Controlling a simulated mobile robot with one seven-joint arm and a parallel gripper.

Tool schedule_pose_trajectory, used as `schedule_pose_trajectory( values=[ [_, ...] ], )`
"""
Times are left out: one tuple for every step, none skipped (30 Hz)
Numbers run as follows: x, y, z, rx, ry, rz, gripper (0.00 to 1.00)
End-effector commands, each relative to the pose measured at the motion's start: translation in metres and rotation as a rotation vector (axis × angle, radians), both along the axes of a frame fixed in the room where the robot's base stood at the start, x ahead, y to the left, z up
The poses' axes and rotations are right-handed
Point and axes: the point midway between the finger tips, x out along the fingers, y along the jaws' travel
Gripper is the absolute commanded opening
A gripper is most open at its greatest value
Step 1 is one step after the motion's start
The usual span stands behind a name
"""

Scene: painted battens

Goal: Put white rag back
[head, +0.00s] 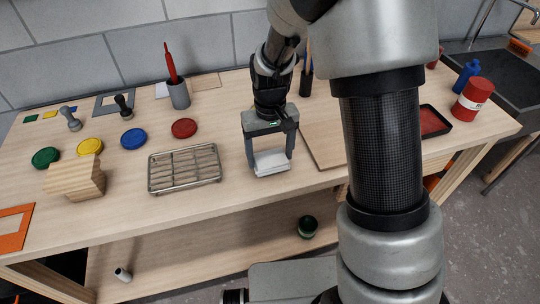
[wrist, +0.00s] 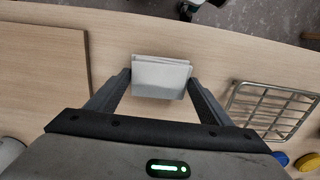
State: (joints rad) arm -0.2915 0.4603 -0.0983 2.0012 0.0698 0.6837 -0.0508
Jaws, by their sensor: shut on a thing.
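The white rag (head: 271,162) is a folded white block near the front edge of the workbench. In the wrist view the white rag (wrist: 161,77) lies between the two fingertips. My gripper (head: 270,160) points down and is shut on the rag, with one finger at each side. In the wrist view my gripper (wrist: 160,85) shows both fingers touching the rag's left and right ends. I cannot tell whether the rag rests on the bench top or hangs just above it.
A wire rack (head: 184,169) stands left of my gripper, and a flat wooden board (head: 323,145) lies to the right. Colored round lids, including a red one (head: 184,128), and a wooden block (head: 77,178) are further left. A grey cup with a red tool (head: 179,94) stands behind.

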Motion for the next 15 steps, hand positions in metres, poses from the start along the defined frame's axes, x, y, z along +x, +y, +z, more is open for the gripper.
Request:
schedule_pose_trajectory(
  values=[
    [-0.0006, -0.0001, -0.0066, -0.001, 0.003, 0.0, 0.56],
    [-0.0004, -0.0001, -0.0081, 0.0, 0.002, -0.001, 0.56],
    [0.0, 0.0, -0.0085, 0.0, 0.0, -0.001, 0.56],
    [0.0002, 0.0, -0.0082, 0.0, -0.001, -0.001, 0.56],
    [0.0003, 0.0001, -0.0079, 0.0, -0.001, -0.001, 0.56],
    [0.0003, 0.0001, -0.0078, 0.0, -0.001, 0.0, 0.56],
    [0.0003, 0.0001, -0.0077, 0.0, -0.001, 0.0, 0.56],
    [0.0003, 0.0, -0.0078, 0.0, -0.001, 0.0, 0.56],
    [0.0002, -0.0001, -0.0083, 0.0, -0.001, 0.0, 0.56],
    [0.0002, -0.0001, -0.0093, 0.0, -0.001, 0.0, 0.56],
    [0.0002, -0.0001, -0.0105, 0.0, -0.001, 0.0, 0.56],
    [0.0002, -0.0002, -0.0121, 0.0, -0.001, 0.0, 0.56],
    [0.0003, -0.0001, -0.0118, 0.0, -0.001, 0.0, 0.75],
    [0.0003, -0.0001, -0.0108, 0.0, -0.001, 0.0, 0.8],
    [0.0003, -0.0001, -0.0107, 0.0, -0.001, 0.0, 0.87]
  ],
)
